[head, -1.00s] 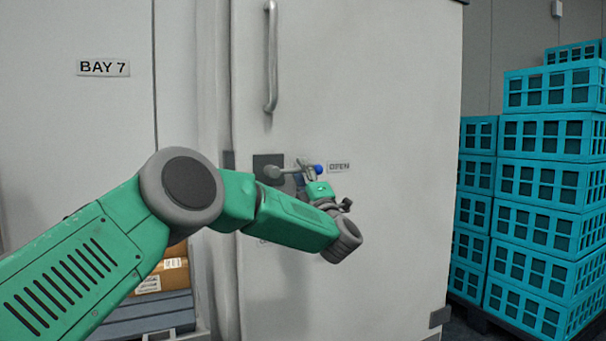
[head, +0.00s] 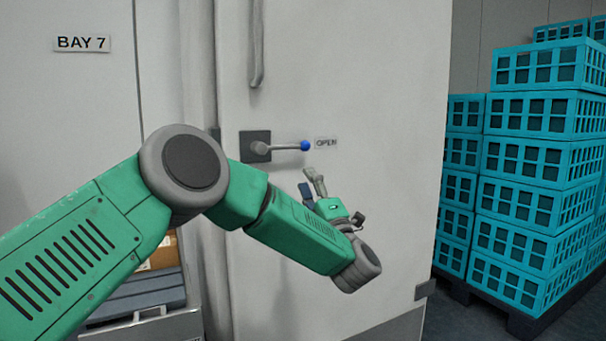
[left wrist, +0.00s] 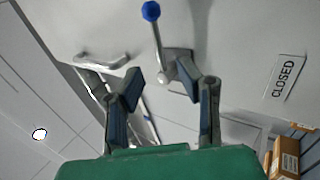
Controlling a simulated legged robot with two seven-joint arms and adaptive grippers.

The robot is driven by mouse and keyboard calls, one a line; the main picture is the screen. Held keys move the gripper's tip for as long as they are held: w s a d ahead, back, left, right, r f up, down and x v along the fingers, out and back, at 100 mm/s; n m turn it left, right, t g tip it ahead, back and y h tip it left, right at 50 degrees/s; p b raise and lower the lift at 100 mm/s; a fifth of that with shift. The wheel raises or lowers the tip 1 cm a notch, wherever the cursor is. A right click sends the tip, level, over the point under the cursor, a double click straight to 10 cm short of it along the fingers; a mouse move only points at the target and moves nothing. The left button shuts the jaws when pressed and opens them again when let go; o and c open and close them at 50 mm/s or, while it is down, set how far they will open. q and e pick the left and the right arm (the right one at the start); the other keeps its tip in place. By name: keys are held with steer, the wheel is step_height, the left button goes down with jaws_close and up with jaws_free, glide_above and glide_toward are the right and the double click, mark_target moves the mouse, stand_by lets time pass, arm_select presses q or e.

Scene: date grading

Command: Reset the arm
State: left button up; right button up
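A grey lever handle with a blue knob (head: 305,146) juts from a dark plate (head: 255,146) on the large white door (head: 370,90). It points right, toward the OPEN label (head: 326,142). My left gripper (head: 314,186) is below and slightly right of the knob, apart from it. In the left wrist view its two fingers (left wrist: 160,88) are spread with nothing between them, and the lever's blue knob (left wrist: 151,11) shows beyond them. A CLOSED label (left wrist: 285,77) is at the right there. My right gripper is not in view.
Stacks of teal crates (head: 535,185) stand on a dark pallet at the right. A long vertical door handle (head: 257,45) is above the lever. A BAY 7 sign (head: 82,43) is on the wall at left. Cardboard boxes (head: 163,252) sit low behind my left arm.

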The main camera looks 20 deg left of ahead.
arm_select(q)
steer(key=shift+f, duration=0.1)
stand_by(0.3)
steer(key=s+d+f+m+t+h+p, duration=0.1)
steer(key=d+f+m+h+p, duration=0.1)
steer(key=f+m+h, duration=0.4)
steer(key=s+d+f+m+h+p, duration=0.1)
steer(key=d+f+m+h, duration=0.1)
steer(key=f+m+h, duration=0.5)
steer(key=s+d+f+m+t+h+p, duration=0.1)
steer(key=s+d+f+m+h+p, duration=0.15)
steer(key=f+m, duration=0.4)
steer(key=s+f+m+g+h+p, duration=0.2)
steer(key=s+f+m+g+h, duration=0.35)
steer(key=s+f, duration=0.85)
steer(key=s+a+f+m+g+p, duration=0.1)
steer(key=s+g, duration=0.3)
steer(key=s, duration=0.6)
steer(key=s+a+f+m+g+y+p, duration=0.1)
steer(key=s+a+g, duration=0.3)
steer(key=s, duration=0.6)
steer(key=s+a+f+m+g+y+p, duration=0.1)
steer(key=s+a+f+g, duration=0.2)
steer(key=s, duration=0.7)
steer(key=shift+a+f+m+g+p, duration=0.2)
steer(key=shift+m+g+p, duration=0.1)
steer(key=shift+m+g, duration=0.15)
steer(key=shift+w, duration=0.15)
